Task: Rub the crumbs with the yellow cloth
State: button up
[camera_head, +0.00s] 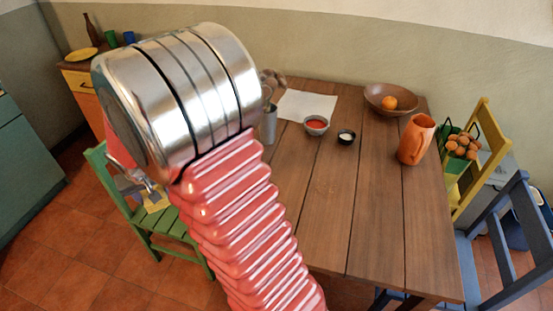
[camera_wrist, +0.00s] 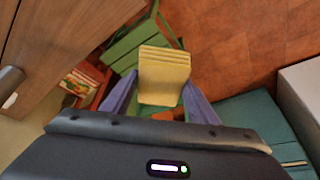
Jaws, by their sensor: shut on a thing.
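My gripper (camera_wrist: 160,98) is shut on the yellow cloth (camera_wrist: 165,68), a folded, layered pad held between its two bluish fingers. In the wrist view the cloth hangs over the green chair (camera_wrist: 128,48) and the tiled floor, beside the table edge. In the head view my arm hides most of the gripper; a bit of yellow cloth (camera_head: 155,203) shows past it, left of the wooden table (camera_head: 335,220).
On the table are a white sheet (camera_head: 307,105), a grey cup (camera_head: 269,126), a red-filled bowl (camera_head: 316,125), a small dark bowl (camera_head: 346,137), an orange jug (camera_head: 416,140) and a brown bowl (camera_head: 376,100) with an orange.

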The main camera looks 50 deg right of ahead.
jog(key=s+d+f+m+g+h, duration=0.15)
jog(key=s+d+m, duration=0.3)
jog(key=d, duration=0.55)
jog(key=s+d+m+g, duration=0.2)
jog(key=s+d+m, duration=0.25)
jog(key=d, duration=0.45)
jog(key=s+d+f+m+g+h, duration=0.1)
jog(key=s+d+m, duration=0.4)
jog(key=d, duration=0.5)
jog(key=s+d+m+g+y, duration=0.1)
jog(key=s+d+m+g, duration=0.1)
jog(key=s+d+m, duration=0.5)
jog(key=s+d+f+m+g+y, duration=0.1)
jog(key=s+d+m, duration=0.6)
jog(key=s, duration=0.9)
jog(key=shift+s+d+f+g+y, duration=0.3)
jog(key=shift+d+y, duration=0.25)
jog(key=shift+d, duration=0.7)
